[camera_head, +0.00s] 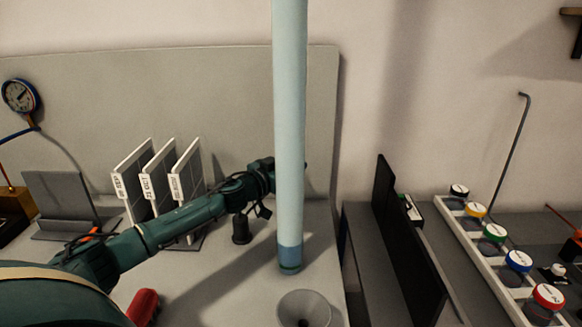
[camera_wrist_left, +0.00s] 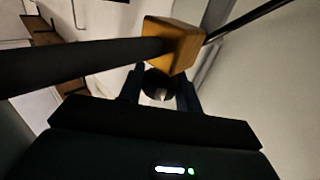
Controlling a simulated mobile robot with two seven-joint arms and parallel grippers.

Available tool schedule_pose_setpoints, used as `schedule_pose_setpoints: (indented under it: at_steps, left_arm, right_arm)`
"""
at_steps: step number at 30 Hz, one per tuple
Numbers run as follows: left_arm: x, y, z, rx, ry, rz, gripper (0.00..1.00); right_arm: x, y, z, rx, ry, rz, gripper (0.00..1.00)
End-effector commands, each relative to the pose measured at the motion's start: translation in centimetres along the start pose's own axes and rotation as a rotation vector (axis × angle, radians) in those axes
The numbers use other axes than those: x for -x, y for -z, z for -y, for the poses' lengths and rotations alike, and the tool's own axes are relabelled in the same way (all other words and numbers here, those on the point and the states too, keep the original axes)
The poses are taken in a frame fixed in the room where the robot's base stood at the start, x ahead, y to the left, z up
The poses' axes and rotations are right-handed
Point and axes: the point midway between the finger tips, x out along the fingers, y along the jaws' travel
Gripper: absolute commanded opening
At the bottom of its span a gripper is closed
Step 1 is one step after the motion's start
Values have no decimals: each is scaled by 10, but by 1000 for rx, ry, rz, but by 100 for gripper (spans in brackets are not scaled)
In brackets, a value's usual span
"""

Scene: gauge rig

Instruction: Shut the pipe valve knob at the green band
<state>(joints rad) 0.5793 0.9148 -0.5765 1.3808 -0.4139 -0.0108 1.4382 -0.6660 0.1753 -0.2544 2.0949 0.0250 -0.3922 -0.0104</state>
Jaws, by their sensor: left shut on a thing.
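My left arm reaches across the head view from the left, and its wrist passes behind a tall pale blue tube (camera_head: 289,110). The tube hides the fingers there. In the left wrist view my left gripper (camera_wrist_left: 160,88) is shut on a dark round thing (camera_wrist_left: 154,78) with a pale centre, partly hidden by the fingers. I cannot tell for sure whether this is the valve knob. Just above the fingers are an orange-yellow block (camera_wrist_left: 178,45) and a thick dark bar (camera_wrist_left: 80,62). My right gripper is not in view.
White labelled panels (camera_head: 133,185) stand behind my left arm. A round gauge (camera_head: 20,95) is at far left. A grey funnel-like bowl (camera_head: 303,308) and a red object (camera_head: 143,306) are at the front. A white rack (camera_head: 478,248) with several coloured lids is at right.

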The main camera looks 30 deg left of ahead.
Motion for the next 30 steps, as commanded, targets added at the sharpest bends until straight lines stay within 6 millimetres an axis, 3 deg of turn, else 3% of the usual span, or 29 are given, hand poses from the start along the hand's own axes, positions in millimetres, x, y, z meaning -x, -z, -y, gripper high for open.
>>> schedule_pose_setpoints:
  at_steps: [5, 15, 16, 23, 30]
  left_arm:
    - [1, 0, 0, 0, -72, 1, 11]
    - [1, 0, -1, -1, -85, -1, 11]
    - [1, 0, -1, -1, -85, -1, 36]
    - [1, 0, 0, 0, -84, -2, 55]
    - [1, 0, 0, 0, -83, -2, 55]
  right_arm:
    - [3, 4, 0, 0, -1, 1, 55]
    - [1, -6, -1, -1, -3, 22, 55]
    - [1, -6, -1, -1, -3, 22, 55]
    - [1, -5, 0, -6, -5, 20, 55]
    - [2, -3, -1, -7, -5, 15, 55]
